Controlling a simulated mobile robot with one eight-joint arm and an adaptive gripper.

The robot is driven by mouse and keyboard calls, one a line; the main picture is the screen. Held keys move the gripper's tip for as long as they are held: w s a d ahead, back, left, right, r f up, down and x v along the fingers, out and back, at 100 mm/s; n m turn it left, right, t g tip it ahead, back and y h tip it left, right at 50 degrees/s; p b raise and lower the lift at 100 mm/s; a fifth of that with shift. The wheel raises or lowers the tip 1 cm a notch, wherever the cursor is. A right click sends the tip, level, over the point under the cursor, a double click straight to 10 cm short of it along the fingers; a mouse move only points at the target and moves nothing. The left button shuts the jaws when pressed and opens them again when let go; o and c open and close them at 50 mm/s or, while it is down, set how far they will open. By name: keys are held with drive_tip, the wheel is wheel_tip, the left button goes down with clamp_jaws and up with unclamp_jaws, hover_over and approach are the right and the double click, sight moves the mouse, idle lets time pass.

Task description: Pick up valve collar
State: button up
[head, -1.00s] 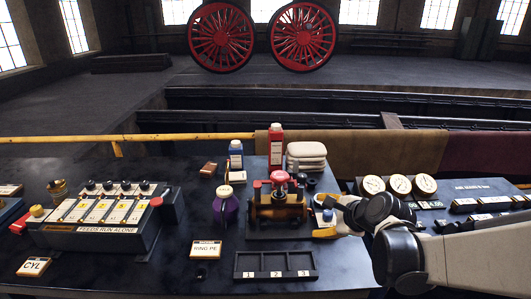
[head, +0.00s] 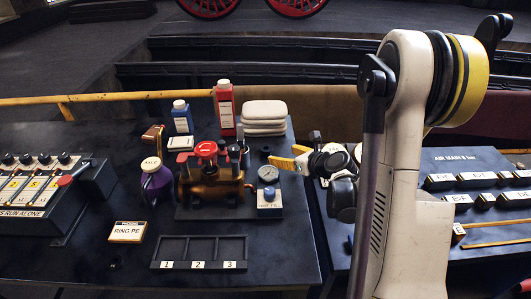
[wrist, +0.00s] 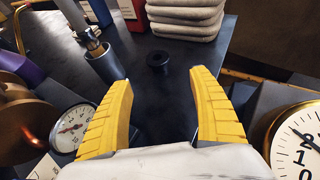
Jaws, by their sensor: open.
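A small black ring, which looks like the valve collar (wrist: 158,62), stands on the dark bench top ahead of my open fingers in the wrist view. It also shows as a small dark round piece behind the valve, left of my fingers, in the head view (head: 265,150). My gripper (wrist: 161,82) is open with nothing between its yellow fingers. In the head view my gripper (head: 289,157) points left from beside the bench's right edge. The brass valve with a red handwheel (head: 207,172) stands on a dark plate left of the gripper.
Folded pale cloths (head: 264,118) are stacked behind the collar. A grey cup with a tool (wrist: 104,62) stands left of it. A pressure gauge (head: 268,174) is near my gripper. Red (head: 224,108) and blue (head: 181,117) bottles stand behind the valve; a numbered tray (head: 201,239) lies in front.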

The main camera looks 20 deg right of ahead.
sight(264, 148)
drive_tip(key=b+x, duration=0.1)
drive_tip(key=x, duration=0.2)
drive_tip(key=b+x, duration=0.1)
drive_tip(key=x, duration=0.3)
drive_tip(key=r+b+x, duration=0.1)
drive_tip(key=b+x, duration=0.1)
drive_tip(key=x, duration=0.2)
drive_tip(key=shift+w+a, duration=0.15)
drive_tip(key=shift+a, duration=0.05)
drive_tip(key=c, duration=1.5)
